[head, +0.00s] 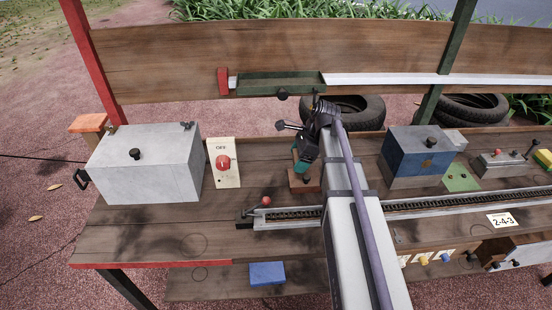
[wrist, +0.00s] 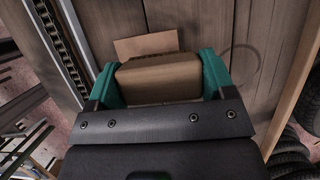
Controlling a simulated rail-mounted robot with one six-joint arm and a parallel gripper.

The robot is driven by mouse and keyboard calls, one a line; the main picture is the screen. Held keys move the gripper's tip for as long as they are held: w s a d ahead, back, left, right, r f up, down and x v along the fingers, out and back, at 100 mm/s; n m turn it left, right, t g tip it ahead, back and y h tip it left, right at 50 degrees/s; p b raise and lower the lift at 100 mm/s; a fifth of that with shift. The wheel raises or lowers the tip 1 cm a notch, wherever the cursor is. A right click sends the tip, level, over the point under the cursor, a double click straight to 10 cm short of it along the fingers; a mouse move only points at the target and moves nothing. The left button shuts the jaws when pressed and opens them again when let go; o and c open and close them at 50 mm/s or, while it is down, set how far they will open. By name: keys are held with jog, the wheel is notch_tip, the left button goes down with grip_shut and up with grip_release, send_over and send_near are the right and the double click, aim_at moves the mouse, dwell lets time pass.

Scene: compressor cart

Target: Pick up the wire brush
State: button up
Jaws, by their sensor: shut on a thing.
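My gripper (head: 305,158) is over the middle of the wooden bench, its fingers pointing down. In the wrist view its two teal fingers (wrist: 160,76) are shut on a brown, block-shaped thing, which I take to be the wire brush (wrist: 158,84). One finger lies against each end of it. In the head view a small reddish-brown piece (head: 298,184) shows below the gripper, and the arm hides part of this area.
A grey metal box (head: 145,165) and a switch panel with a red knob (head: 223,163) stand to the left. A chain rail (head: 290,215) runs along the front. A blue box (head: 415,155) stands to the right. A green tray (head: 280,83) is on the back board.

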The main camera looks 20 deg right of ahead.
jog(key=s+d, duration=0.1)
jog(key=d, duration=0.6)
jog(key=shift+s+d, duration=0.2)
jog(key=shift+s, duration=0.1)
